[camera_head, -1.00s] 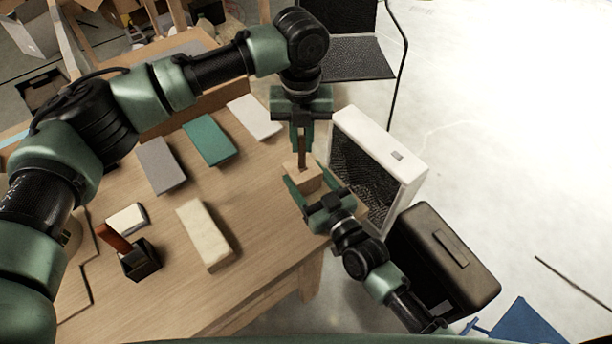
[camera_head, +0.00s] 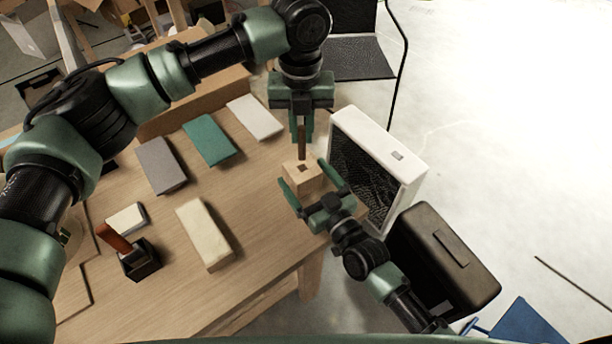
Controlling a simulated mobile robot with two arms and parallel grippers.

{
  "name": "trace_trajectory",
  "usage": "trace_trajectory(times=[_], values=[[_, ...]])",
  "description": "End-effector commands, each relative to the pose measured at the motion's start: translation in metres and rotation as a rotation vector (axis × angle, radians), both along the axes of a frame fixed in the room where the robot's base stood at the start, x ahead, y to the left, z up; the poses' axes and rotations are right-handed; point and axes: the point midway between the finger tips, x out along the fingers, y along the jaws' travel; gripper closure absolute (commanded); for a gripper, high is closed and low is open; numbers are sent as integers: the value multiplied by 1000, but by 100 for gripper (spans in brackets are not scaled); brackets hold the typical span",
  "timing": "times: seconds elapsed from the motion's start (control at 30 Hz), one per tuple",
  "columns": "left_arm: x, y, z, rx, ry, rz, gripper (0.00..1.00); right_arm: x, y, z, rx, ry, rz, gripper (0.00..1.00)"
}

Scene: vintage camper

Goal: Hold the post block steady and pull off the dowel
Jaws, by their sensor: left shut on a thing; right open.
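The post block (camera_head: 299,180) is a small light wooden cube near the right edge of the workbench, with a dark square hole showing in its top. My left gripper (camera_head: 302,138) is above it, shut on the brown dowel (camera_head: 301,151). The dowel hangs upright, its lower end close above the block and apparently clear of the hole. My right gripper (camera_head: 301,171) is open, coming from the lower right, with one finger on each side of the block. Whether either finger touches it I cannot tell.
Grey (camera_head: 162,165), green (camera_head: 209,140) and white (camera_head: 255,117) slabs and a cream block (camera_head: 204,235) lie on the workbench (camera_head: 165,290). A dark holder (camera_head: 140,262) stands at the left. A white-framed case (camera_head: 410,165) and a black case (camera_head: 445,260) are at the right.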

Motion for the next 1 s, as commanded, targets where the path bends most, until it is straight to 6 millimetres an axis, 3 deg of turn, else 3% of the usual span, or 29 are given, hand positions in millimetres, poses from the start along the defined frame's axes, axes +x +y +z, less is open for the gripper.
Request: trace_trajectory(times=[0.17,0.6,0.8,1.0], values=[[0,0,0,0,0,0,100,-13,-8,-1,-1,2,-1,11],[0,0,0,0,0,0,100,-88,-51,-1,-2,2,0,11],[0,0,0,0,0,0,100,-102,-59,0,0,0,0,11],[0,0,0,0,0,0,100,-104,-60,0,0,0,0,11]])
